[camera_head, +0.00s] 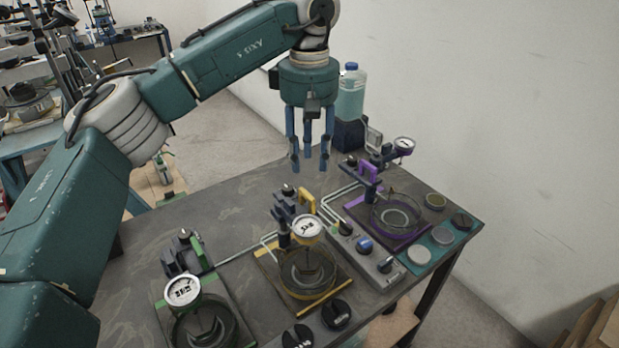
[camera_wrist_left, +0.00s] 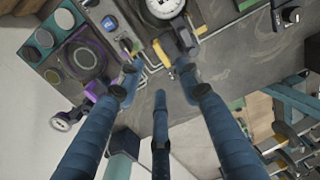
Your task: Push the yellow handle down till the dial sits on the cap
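The yellow lever frame (camera_head: 267,252) stands mid-table, with its yellow handle (camera_head: 307,201) raised at the back. Its white dial (camera_head: 307,228) hangs over a round glass dish (camera_head: 308,275). The cap below is hard to make out, and I cannot tell whether the dial's stem touches it. My left gripper (camera_head: 309,162) points down above and behind the handle, apart from it. Its blue fingers are spread and empty. In the left wrist view the yellow handle (camera_wrist_left: 160,54) lies just beyond the fingertips (camera_wrist_left: 160,93). My right gripper is not in view.
A green frame with a dial (camera_head: 183,291) stands at the front left, a purple frame with a dial (camera_head: 404,145) at the right. A switch box (camera_head: 364,247) lies between yellow and purple. A bottle (camera_head: 351,92) stands behind. The table's left rear is clear.

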